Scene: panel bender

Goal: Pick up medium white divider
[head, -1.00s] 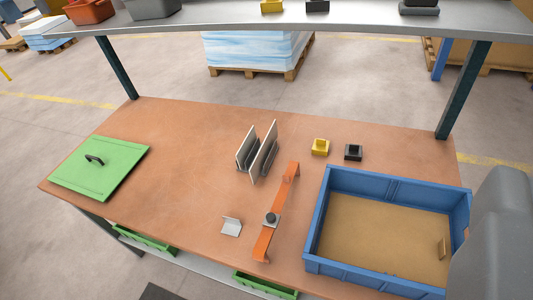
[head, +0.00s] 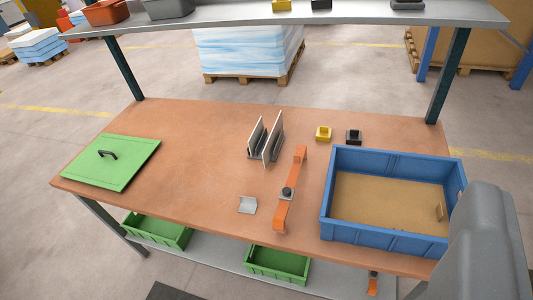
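Two upright white divider plates stand side by side in a dark grey rack (head: 265,160) near the middle of the orange-brown workbench. The right plate (head: 275,138) is taller and the left plate (head: 256,137) is shorter. I cannot tell for sure which one is the medium divider. A small bent light-grey piece (head: 248,204) lies on the bench in front of the rack. My gripper is not in view; only a grey part of my arm shows at the lower right edge, in front of the blue crate's right end.
A blue crate (head: 385,240) with a brown floor stands at the right. An orange bar (head: 296,170) with a dark knob lies between rack and crate. A yellow block (head: 323,133) and a black block (head: 354,137) sit behind. A green lid (head: 130,165) lies left. A shelf (head: 230,20) spans above.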

